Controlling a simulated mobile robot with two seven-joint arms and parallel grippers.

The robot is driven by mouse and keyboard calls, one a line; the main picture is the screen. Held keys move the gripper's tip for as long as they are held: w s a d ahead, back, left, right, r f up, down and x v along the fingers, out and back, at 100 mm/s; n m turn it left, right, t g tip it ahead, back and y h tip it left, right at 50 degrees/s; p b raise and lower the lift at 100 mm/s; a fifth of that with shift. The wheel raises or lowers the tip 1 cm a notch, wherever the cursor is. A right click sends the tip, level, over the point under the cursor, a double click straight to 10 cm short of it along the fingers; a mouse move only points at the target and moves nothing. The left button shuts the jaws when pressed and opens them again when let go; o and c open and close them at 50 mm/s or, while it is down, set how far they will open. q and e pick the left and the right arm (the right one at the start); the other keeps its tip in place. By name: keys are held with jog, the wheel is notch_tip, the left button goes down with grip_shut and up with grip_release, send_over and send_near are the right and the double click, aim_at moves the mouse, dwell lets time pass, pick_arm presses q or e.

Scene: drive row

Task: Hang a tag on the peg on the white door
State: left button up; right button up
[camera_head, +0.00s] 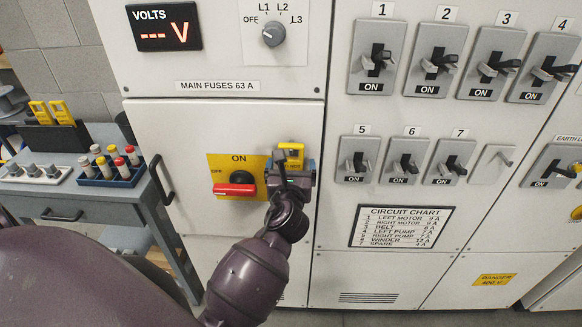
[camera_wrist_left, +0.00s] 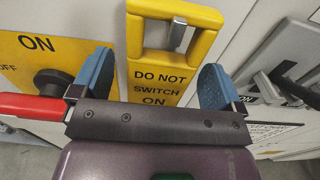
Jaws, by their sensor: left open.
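A yellow tag (camera_head: 291,152) hangs upright on the white door (camera_head: 190,135), right of the yellow switch plate with its red handle (camera_head: 235,190). In the left wrist view the tag (camera_wrist_left: 157,95) reads "DO NOT SWITCH ON". A grey metal peg (camera_wrist_left: 178,36) shows through the opening in its top, so the tag appears to be around the peg. My left gripper (camera_head: 290,175) is in front of the tag. Its blue fingers (camera_wrist_left: 155,80) are open, one on each side of the tag, with gaps between. My right gripper is not in view.
Two more yellow tags (camera_head: 49,111) stand in a black holder on the grey bench (camera_head: 100,205) at left, by a blue rack (camera_head: 110,179) of fuses. Breaker switches (camera_head: 377,60) and a circuit chart (camera_head: 402,227) are on panels at right. A black door handle (camera_head: 161,180) sticks out.

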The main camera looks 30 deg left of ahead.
pick_arm(q)
jog(key=shift+d, duration=0.1)
jog(key=v, duration=1)
jog(key=shift+s+b, duration=0.35)
jog(key=shift+b, duration=0.05)
jog(key=shift+d, duration=0.1)
